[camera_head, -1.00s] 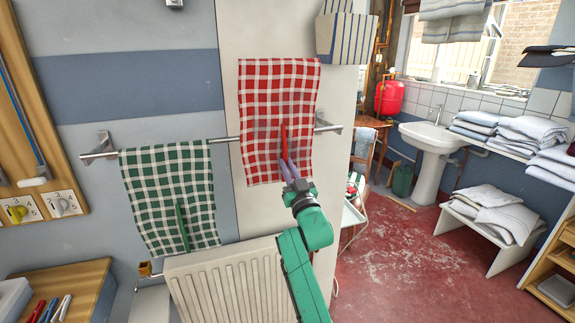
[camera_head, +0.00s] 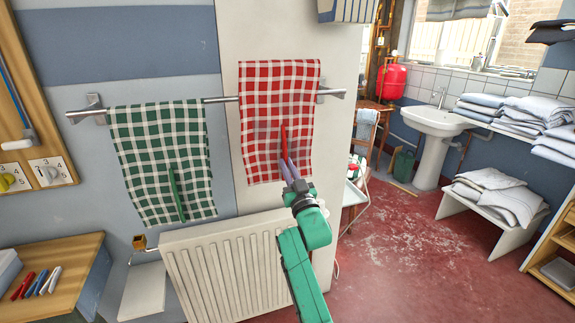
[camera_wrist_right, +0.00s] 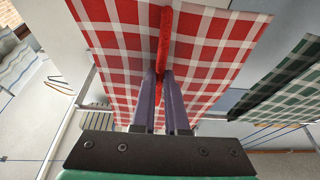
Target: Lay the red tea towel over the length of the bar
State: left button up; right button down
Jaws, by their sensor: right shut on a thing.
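The red and white checked tea towel (camera_head: 262,105) hangs flat in front of the right part of the metal bar (camera_head: 222,99). Its top edge stands above the bar's level, and it hides the bar behind it. I cannot tell whether it touches the bar. My right gripper (camera_head: 286,163) is shut on the red ridge on the towel's front, below the bar's level. In the right wrist view the fingers (camera_wrist_right: 161,78) pinch this red ridge (camera_wrist_right: 165,35). My left gripper is not in view.
A green checked towel (camera_head: 165,150) hangs over the bar's left part, with a bare stretch between the towels. A white radiator (camera_head: 225,270) stands below. The bar's end brackets (camera_head: 95,108) are on the wall. A wooden desk with pens (camera_head: 75,255) is at lower left.

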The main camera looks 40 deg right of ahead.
notch_tip(320, 180, down, 8)
jog(key=b, duration=0.4)
jog(key=shift+r+b, duration=0.25)
jog(key=shift+b, duration=0.15)
jog(key=shift+f, duration=0.4)
jog(key=c, duration=0.9)
grip_release()
jog(key=shift+o, duration=0.2)
jog(key=b+v, duration=0.2)
jog(key=v, duration=1.2)
jog(key=shift+s, duration=0.3)
jog(key=shift+a+f, duration=0.1)
